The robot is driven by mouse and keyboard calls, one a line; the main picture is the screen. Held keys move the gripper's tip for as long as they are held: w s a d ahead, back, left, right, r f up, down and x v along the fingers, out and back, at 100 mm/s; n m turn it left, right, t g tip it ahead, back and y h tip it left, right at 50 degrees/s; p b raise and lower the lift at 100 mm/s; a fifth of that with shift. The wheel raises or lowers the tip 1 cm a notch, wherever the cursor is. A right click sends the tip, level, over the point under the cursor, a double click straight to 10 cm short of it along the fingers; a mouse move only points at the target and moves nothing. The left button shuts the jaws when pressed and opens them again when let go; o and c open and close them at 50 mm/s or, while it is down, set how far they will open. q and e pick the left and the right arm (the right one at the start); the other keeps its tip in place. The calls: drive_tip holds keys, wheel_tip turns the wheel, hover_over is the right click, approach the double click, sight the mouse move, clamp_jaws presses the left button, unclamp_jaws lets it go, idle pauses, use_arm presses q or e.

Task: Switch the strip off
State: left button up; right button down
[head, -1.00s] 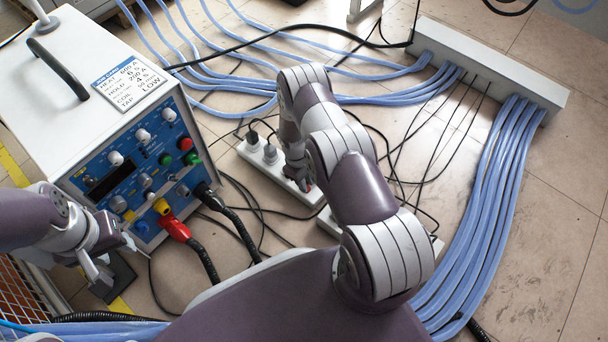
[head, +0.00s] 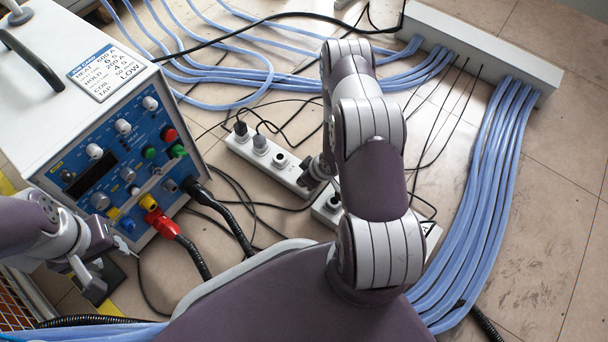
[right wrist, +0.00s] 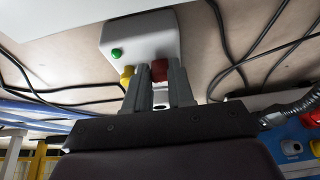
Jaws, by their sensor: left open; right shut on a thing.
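The white power strip (head: 262,160) lies on the floor right of the heater, with dark and grey plugs in its far end and an uncovered round socket nearer its middle. My right gripper (head: 316,176) is low at the strip's near end, its fingertips partly hidden by my arm. In the right wrist view, its fingers (right wrist: 160,82) stand on both sides of a red part (right wrist: 159,70) on a white housing (right wrist: 140,36) with a green lamp and a yellow knob. Whether the red part is pressed is unclear. My left gripper (head: 102,262) is open and empty beside the heater's front.
The induction heater (head: 100,140) with its blue panel stands at left, a red connector (head: 162,224) at its front. A second white strip (head: 326,210) lies nearer, partly behind my arm. Black cables and blue hoses (head: 478,200) cross the floor; bare tiles show at right.

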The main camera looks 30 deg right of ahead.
drive_tip(key=shift+d+t, duration=0.1)
drive_tip(key=shift+t, duration=0.3)
drive_tip(key=shift+s, duration=0.1)
drive_tip(key=c, duration=1.2)
unclamp_jaws()
drive_tip(key=shift+c, duration=0.2)
drive_tip(key=shift+r, duration=0.1)
drive_tip(key=p+v, duration=0.8)
drive_tip(key=v, duration=0.4)
drive_tip(key=shift+r+p, duration=0.25)
drive_tip(key=shift+p, duration=0.15)
drive_tip(key=shift+s+d, duration=0.1)
drive_tip(key=shift+s, duration=0.05)
